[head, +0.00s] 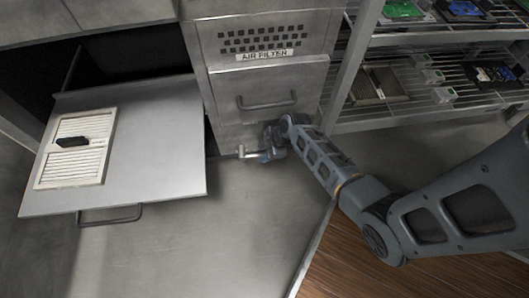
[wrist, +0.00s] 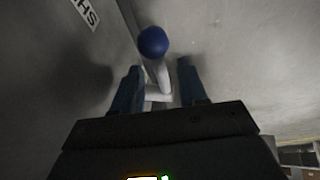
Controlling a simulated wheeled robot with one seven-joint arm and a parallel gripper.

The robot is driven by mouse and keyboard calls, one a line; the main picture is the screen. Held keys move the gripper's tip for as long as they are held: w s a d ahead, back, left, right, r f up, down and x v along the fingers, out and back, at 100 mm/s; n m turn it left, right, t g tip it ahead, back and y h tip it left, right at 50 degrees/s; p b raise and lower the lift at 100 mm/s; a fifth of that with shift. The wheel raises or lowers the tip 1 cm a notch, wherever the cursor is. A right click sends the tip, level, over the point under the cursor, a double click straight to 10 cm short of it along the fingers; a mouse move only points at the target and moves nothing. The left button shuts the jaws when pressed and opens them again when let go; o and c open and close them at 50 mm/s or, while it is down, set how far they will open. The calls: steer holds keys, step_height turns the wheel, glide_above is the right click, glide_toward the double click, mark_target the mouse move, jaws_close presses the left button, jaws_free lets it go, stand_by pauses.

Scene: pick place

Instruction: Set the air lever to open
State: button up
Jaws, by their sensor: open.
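The air lever has a blue ball knob (wrist: 153,42) on a light grey shaft (wrist: 162,75), and it shows in the wrist view. My gripper (wrist: 157,64) is open, with one finger on each side of the shaft and visible gaps between. The knob lies just beyond the fingertips. In the head view my gripper (head: 268,153) is low on the cabinet front, below the closed drawer, and partly hides the lever. A pale part of the lever (head: 247,154) sticks out to its left.
The cabinet (head: 228,84) has a vent and an AIR FILTER label (head: 264,56). On the left, an open drawer-like panel (head: 160,165) holds a white filter (head: 73,170) with a small black object on it. Wire shelves (head: 455,112) with parts stand at the right.

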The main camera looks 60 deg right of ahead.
jaws_close()
stand_by(0.4)
